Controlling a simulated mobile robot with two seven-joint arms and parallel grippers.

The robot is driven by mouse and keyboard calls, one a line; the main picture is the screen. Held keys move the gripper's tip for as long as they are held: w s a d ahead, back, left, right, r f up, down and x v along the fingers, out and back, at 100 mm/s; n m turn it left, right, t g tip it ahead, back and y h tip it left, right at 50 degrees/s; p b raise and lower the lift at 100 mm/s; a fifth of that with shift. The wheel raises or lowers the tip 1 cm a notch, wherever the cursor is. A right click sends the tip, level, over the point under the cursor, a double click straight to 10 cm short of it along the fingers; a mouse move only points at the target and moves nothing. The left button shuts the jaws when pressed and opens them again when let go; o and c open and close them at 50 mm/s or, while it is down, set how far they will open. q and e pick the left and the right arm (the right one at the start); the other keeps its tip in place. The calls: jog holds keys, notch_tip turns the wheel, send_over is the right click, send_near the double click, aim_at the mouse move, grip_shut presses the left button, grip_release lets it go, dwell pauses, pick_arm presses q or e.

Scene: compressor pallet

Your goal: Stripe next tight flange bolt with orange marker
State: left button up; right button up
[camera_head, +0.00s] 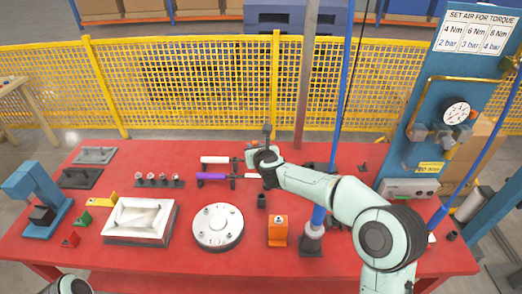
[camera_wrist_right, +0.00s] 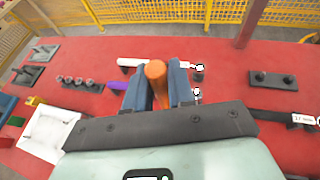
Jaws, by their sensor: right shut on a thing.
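My right gripper (camera_head: 255,155) is over the back middle of the red table. The right wrist view shows its two dark blue fingers (camera_wrist_right: 157,88) shut on an orange marker (camera_wrist_right: 156,72) that stands up between them. In the head view the marker is too small to make out. A round white flange (camera_head: 218,226) with small bolts around its top lies on the table's front middle, clear of the gripper. Any stripes on the bolts are too small to tell. The flange is out of the right wrist view. My left gripper is not in view.
An orange block (camera_head: 278,232) stands right of the flange, and a white tray (camera_head: 140,240) lies left of it. A purple-handled tool (camera_head: 212,176) and a white one (camera_head: 214,160) lie left of the gripper.

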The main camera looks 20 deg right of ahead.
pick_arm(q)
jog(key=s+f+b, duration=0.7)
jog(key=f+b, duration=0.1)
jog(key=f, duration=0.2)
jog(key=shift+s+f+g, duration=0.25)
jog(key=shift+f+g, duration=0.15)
pick_arm(e)
jog(key=s+a+f+n+y, duration=0.1)
jog(key=s+a+f, duration=0.2)
jog(key=a, duration=0.4)
jog(key=s+a+f+n+y, duration=0.1)
jog(key=s+a+f+y, duration=0.1)
jog(key=a, duration=0.5)
jog(key=s+a+f+n+y, duration=0.1)
jog(key=s+a+f, duration=0.3)
jog(key=a, duration=0.4)
jog(key=shift+s+n+g+y, duration=0.4)
jog(key=shift+s+n, duration=0.1)
pick_arm(q)
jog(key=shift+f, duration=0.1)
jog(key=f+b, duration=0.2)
jog(key=b, duration=0.1)
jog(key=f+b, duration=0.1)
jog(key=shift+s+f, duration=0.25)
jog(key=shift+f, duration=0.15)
pick_arm(e)
notch_tip(320, 180, down, 4)
